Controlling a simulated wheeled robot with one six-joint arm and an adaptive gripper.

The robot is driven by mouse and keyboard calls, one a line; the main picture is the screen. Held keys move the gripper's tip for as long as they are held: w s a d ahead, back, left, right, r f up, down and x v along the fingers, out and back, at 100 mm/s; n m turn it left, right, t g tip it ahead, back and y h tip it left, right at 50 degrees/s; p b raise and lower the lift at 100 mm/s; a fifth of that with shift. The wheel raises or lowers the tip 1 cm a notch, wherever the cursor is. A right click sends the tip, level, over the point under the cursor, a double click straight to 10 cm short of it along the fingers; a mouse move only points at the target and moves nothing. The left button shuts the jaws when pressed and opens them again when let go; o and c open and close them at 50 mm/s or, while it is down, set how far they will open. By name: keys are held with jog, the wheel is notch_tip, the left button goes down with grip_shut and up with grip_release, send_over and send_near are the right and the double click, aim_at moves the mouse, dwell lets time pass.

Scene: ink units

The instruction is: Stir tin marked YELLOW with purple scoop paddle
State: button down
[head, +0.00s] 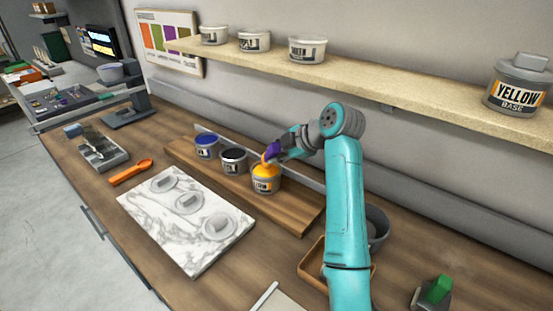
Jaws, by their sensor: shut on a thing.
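My gripper (279,150) is shut on the purple scoop paddle (272,149), above the right-hand open tin on the wooden board. The paddle's lower end looks yellow-orange and reaches down to the tin's mouth; how deep it sits is hidden. This open tin (265,186) holds yellow-orange ink and has a label too small to read. A larger lidded tin marked YELLOW BASE (519,92) stands on the shelf at the right.
Open tins of blue ink (207,152) and dark ink (233,168) stand left of the yellow one on the board (290,211). A marble slab (160,225) with several lids lies in front. An orange scoop (130,171) lies left. A grey bowl (378,228) is right, partly behind my arm.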

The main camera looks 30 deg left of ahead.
notch_tip(320, 180, up, 7)
jog(key=shift+f, duration=0.15)
dwell(0.4)
jog(key=shift+a, duration=0.1)
dwell(0.4)
